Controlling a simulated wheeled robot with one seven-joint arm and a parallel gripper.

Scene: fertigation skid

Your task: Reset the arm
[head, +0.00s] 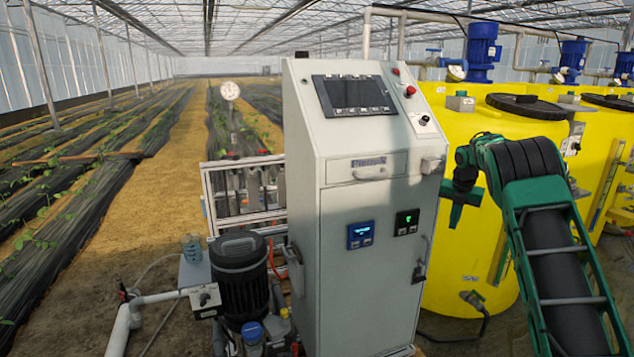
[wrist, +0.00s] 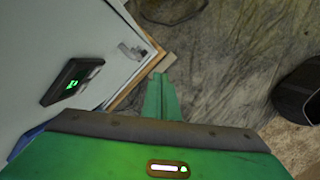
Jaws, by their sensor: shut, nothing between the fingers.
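My gripper (head: 457,222) hangs down from my green and black arm on the right in the head view. It is in front of a yellow tank and to the right of the grey control cabinet (head: 345,240), apart from it. In the wrist view the green fingers of my gripper (wrist: 160,82) are together with nothing between them. The cabinet's side with a green-lit display (wrist: 72,82) shows on the left there.
Yellow tanks (head: 455,125) with blue motors (head: 483,50) stand behind my arm. A black pump (head: 238,270) with pipes (head: 125,315) is left of the cabinet. Planted rows lie at far left. Bare floor (wrist: 235,60) shows below my gripper.

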